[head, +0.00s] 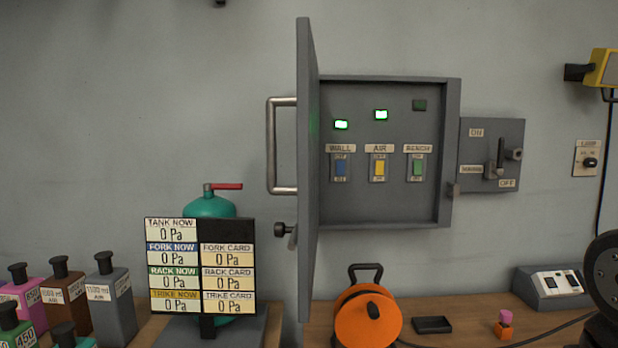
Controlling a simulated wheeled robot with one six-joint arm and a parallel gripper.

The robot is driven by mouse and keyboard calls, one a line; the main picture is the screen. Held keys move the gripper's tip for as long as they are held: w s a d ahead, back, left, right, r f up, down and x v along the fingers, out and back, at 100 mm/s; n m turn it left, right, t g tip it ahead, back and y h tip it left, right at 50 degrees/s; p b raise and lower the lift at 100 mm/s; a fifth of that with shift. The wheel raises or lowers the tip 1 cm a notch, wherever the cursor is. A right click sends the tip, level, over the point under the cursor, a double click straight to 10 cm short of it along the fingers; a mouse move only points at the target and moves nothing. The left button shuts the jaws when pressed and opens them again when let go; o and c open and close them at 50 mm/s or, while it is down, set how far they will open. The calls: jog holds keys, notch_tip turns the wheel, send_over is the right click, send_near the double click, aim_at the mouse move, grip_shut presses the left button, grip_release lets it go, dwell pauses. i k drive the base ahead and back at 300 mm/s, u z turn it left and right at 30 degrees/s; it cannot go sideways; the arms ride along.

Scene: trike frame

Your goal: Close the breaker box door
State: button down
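The grey breaker box (451,150) is mounted on the wall in the head view. Its door (308,170) is hinged on the left and stands wide open, seen nearly edge-on, pointing out toward me. A metal bar handle (272,146) is on the door's left face, with a dark knob latch (281,230) below it. Inside are switches labelled WALL (340,168), AIR (379,168) and BENCH (416,168). Green lamps above WALL and AIR are lit; the BENCH lamp is dark. My gripper is not in view.
A lever panel (490,155) marked ON and OFF adjoins the box's right side. Below are an orange reel (368,318), a black tray (433,325) and a switch unit (555,286) on the bench. A pressure display board (200,265) and teal tank (208,206) stand left of the door.

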aim_at(306, 99)
jog(key=k, duration=0.3)
jog(key=u, duration=2.1)
jog(key=i, duration=0.85)
jog(key=z, duration=2.45)
jog(key=k, duration=0.55)
jog(key=u, duration=0.4)
